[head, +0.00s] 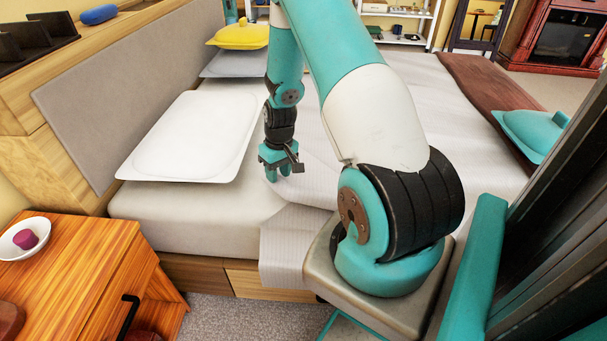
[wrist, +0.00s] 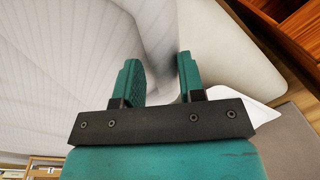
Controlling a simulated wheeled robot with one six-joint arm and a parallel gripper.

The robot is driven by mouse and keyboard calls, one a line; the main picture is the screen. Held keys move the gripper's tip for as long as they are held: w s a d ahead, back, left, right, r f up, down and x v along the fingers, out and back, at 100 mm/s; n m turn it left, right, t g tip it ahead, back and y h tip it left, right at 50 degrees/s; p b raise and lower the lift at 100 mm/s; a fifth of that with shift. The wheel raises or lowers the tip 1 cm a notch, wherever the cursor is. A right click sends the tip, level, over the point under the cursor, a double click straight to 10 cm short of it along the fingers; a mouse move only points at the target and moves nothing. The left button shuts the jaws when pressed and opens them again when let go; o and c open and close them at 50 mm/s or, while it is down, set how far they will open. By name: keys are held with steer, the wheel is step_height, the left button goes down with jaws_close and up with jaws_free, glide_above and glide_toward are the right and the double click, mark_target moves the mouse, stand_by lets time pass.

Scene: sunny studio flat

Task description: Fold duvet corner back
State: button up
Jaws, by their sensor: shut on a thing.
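The duvet (head: 313,190) is pale grey-white with fine stripes. It covers the bed (head: 190,222) to the right of my gripper, and a part of it hangs over the near side. My gripper (head: 279,174) points down at the duvet's edge, just right of the white pillow. It is shut on the duvet, with its two fingers apart and pale cloth between them in the wrist view (wrist: 162,78). The duvet also fills the left of the wrist view (wrist: 60,75). My arm hides part of the duvet, and the exact gripped spot is hard to make out.
A white pillow (head: 192,135) lies near the headboard (head: 130,92), with a grey pillow (head: 235,65) and yellow cushion (head: 241,36) beyond. A wooden nightstand (head: 80,275) with a bowl (head: 12,246) stands near left. A brown throw (head: 490,90) and teal cushion (head: 533,130) lie right.

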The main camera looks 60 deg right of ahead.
steer(key=shift+o, duration=0.4)
steer(key=shift+s+d+r+p, duration=0.2)
steer(key=shift+d+r+p, duration=0.65)
steer(key=shift+r, duration=0.3)
steer(key=shift+o, duration=0.5)
steer(key=shift+s+d+r+y+p, duration=0.15)
steer(key=shift+d+r+p, duration=0.2)
steer(key=shift+r+p, duration=0.2)
steer(key=shift+d+r+y+p, duration=0.15)
steer(key=shift+d+r+p, duration=0.15)
steer(key=shift+r+p, duration=0.2)
steer(key=shift+s+d+r, duration=0.1)
steer(key=shift+d+r, duration=0.15)
steer(key=shift+r, duration=0.05)
steer(key=shift+o, duration=0.2)
steer(key=shift+o, duration=0.6)
steer(key=shift+s+d+r+p, duration=0.2)
steer(key=shift+d+r+p, duration=0.5)
steer(key=shift+r+p, duration=0.2)
steer(key=shift+d+r+y, duration=0.25)
steer(key=shift+d+y, duration=0.05)
steer(key=shift+d, duration=0.1)
steer(key=shift+s+p, duration=0.1)
steer(key=shift+p, duration=0.2)
